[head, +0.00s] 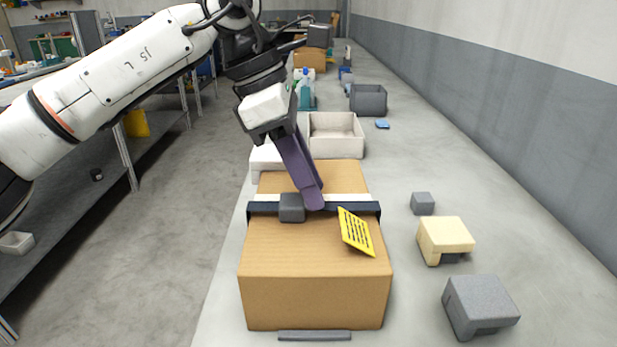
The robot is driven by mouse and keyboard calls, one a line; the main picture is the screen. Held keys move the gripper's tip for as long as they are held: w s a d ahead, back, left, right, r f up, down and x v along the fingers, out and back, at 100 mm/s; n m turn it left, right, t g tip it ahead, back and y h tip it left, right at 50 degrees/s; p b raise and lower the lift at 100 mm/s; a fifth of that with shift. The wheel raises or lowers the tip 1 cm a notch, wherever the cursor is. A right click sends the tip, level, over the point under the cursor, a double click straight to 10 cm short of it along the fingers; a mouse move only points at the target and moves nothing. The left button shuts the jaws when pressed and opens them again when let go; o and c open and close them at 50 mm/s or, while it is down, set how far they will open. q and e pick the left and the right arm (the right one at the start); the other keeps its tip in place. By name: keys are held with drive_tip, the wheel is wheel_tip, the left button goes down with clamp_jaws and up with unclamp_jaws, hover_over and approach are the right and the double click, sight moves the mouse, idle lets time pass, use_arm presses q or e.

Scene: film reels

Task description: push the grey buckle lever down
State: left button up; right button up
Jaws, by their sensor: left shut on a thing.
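A cardboard box (315,282) stands on the long table with a dark strap (355,209) across its top. A grey buckle block (291,208) sits on the strap, left of centre; its lever cannot be told apart from the block. My left gripper (286,133) comes down from above and is shut on a long purple-grey bar (300,170). The bar slants down to the right, and its rounded lower end is by the strap, just right of the buckle. I cannot tell whether it touches. My right gripper is not in view.
A yellow label (356,232) tilts up from the box top. A grey bar (314,336) lies in front. Grey blocks (480,305) and a cream block (445,238) stand at right. A pale open bin (336,135) is behind the box.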

use_arm(q)
drive_tip(key=y+p, duration=0.1)
drive_tip(key=p, duration=0.2)
drive_tip(key=d+y+p, duration=0.1)
drive_tip(key=p, duration=0.1)
drive_tip(key=y+p, duration=0.2)
drive_tip(key=p, duration=0.1)
drive_tip(key=shift+d+r+p, duration=0.25)
drive_tip(key=shift+p, duration=0.1)
drive_tip(key=shift+d+f+y+p, duration=0.25)
drive_tip(key=shift+y+p, duration=0.35)
drive_tip(key=shift+p, duration=0.2)
drive_tip(key=shift+a+f, duration=0.1)
drive_tip(key=shift+f, duration=0.1)
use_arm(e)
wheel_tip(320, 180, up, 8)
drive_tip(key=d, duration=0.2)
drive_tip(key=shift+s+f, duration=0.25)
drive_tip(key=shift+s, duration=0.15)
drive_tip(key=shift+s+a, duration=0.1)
use_arm(q)
drive_tip(key=o, duration=1.1)
drive_tip(key=shift+c, duration=0.2)
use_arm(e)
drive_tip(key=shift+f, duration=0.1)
use_arm(q)
wheel_tip(320, 180, up, 10)
drive_tip(key=d, duration=0.1)
drive_tip(key=shift+r, duration=0.1)
